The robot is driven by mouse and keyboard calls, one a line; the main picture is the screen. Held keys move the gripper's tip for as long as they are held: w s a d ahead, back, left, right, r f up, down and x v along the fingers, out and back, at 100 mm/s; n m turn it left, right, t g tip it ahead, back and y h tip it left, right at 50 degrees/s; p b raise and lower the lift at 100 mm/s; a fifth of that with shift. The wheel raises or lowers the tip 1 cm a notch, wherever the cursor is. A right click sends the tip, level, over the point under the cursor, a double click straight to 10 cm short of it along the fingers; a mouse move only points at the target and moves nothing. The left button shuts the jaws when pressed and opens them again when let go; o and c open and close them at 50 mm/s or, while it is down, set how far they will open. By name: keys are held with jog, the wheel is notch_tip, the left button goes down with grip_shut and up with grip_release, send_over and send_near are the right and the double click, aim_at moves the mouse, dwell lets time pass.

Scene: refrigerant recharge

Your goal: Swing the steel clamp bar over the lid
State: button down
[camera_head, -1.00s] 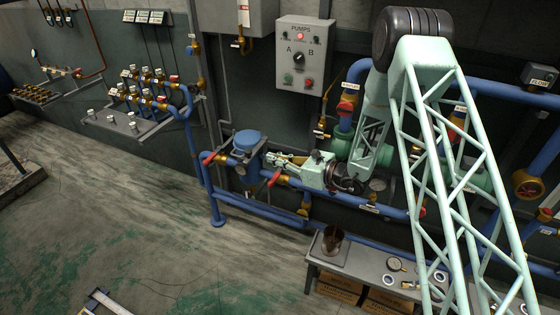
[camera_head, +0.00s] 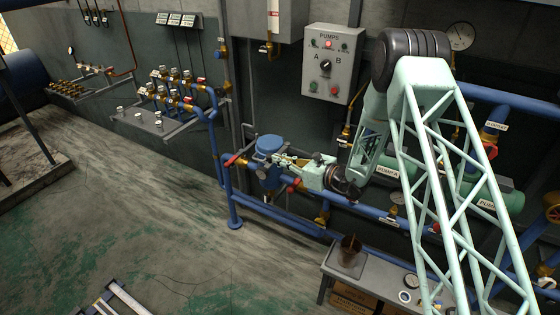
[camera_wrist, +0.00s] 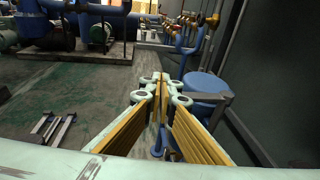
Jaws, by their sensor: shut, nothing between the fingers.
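The round blue lid (camera_head: 270,144) tops a blue vessel on the blue pipework near the middle of the head view. It also shows right of my fingers in the wrist view (camera_wrist: 205,82). A grey steel bar (camera_wrist: 209,98), which looks like the clamp bar, lies along the near side of the lid in the wrist view. I cannot tell whether it crosses the lid's top; it is not clear in the head view. My gripper (camera_head: 278,160) is shut and empty, its tips (camera_wrist: 161,78) beside the lid and bar. Contact cannot be told.
Blue pipes with red-handled valves run along the wall beside the vessel. A pump control box (camera_head: 333,64) hangs above. A bench (camera_head: 371,268) with a dark cup (camera_head: 350,250) stands at lower right. The floor at left is largely open.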

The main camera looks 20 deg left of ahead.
jog(key=shift+a, duration=0.2)
jog(key=shift+a, duration=0.25)
